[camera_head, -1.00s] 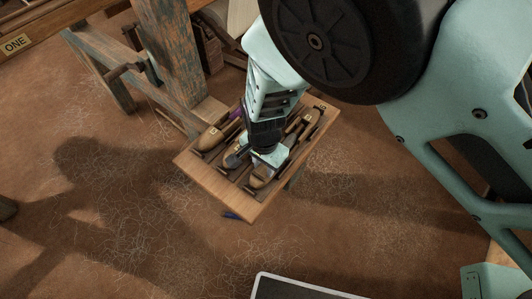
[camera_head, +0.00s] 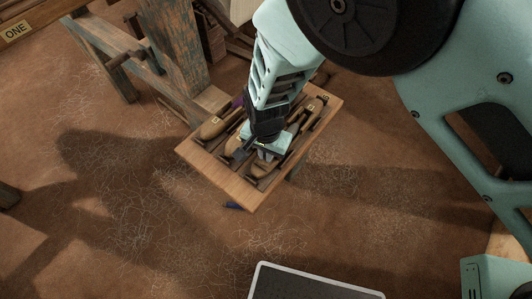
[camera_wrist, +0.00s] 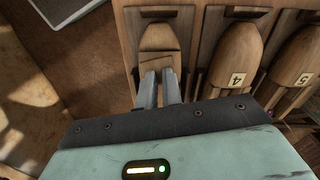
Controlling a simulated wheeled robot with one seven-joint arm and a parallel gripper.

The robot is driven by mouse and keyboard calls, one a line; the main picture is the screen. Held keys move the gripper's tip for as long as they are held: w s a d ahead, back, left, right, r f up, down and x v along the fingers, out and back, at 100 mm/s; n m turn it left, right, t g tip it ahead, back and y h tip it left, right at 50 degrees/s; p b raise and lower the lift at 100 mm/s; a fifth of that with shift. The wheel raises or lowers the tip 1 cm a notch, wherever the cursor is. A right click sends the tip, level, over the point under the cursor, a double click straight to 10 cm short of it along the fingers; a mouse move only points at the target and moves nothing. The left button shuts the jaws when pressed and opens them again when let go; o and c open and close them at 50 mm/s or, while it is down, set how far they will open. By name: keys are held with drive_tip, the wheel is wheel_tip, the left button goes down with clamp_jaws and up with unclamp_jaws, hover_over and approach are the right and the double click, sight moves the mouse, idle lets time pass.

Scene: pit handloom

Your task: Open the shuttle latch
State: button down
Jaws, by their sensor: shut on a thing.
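A wooden tray (camera_head: 228,180) holds several boat-shaped wooden shuttles side by side in slots. My gripper (camera_wrist: 160,90) reaches down over the shuttle in the end slot (camera_wrist: 158,36), and its two fingers are close together over a flat wooden piece (camera_wrist: 157,58) lying across that shuttle, which looks like its latch. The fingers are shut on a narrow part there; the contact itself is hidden. In the head view my gripper (camera_head: 264,152) covers much of the middle of the tray. Beside the held one, the wrist view shows shuttles labelled 4 (camera_wrist: 236,60) and 5 (camera_wrist: 298,65).
A worn wooden loom frame (camera_head: 170,40) stands behind the tray at the upper left. A small blue item (camera_head: 233,206) lies on the floor by the tray's front corner. A dark, light-rimmed panel (camera_head: 310,284) is at the bottom. The thread-littered brown floor at left is mostly clear.

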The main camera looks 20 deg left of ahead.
drive_tip(key=n, duration=0.3)
drive_tip(key=shift+n+b, duration=0.3)
drive_tip(key=shift+n, duration=0.1)
drive_tip(key=n+b, duration=0.1)
drive_tip(key=n, duration=0.3)
drive_tip(key=shift+n, duration=0.3)
drive_tip(key=n, duration=0.3)
drive_tip(key=shift+b, duration=0.3)
drive_tip(key=shift+n+b, duration=0.3)
drive_tip(key=shift+n, duration=1.8)
drive_tip(key=c, duration=1.6)
unclamp_jaws()
drive_tip(key=shift+o, duration=0.2)
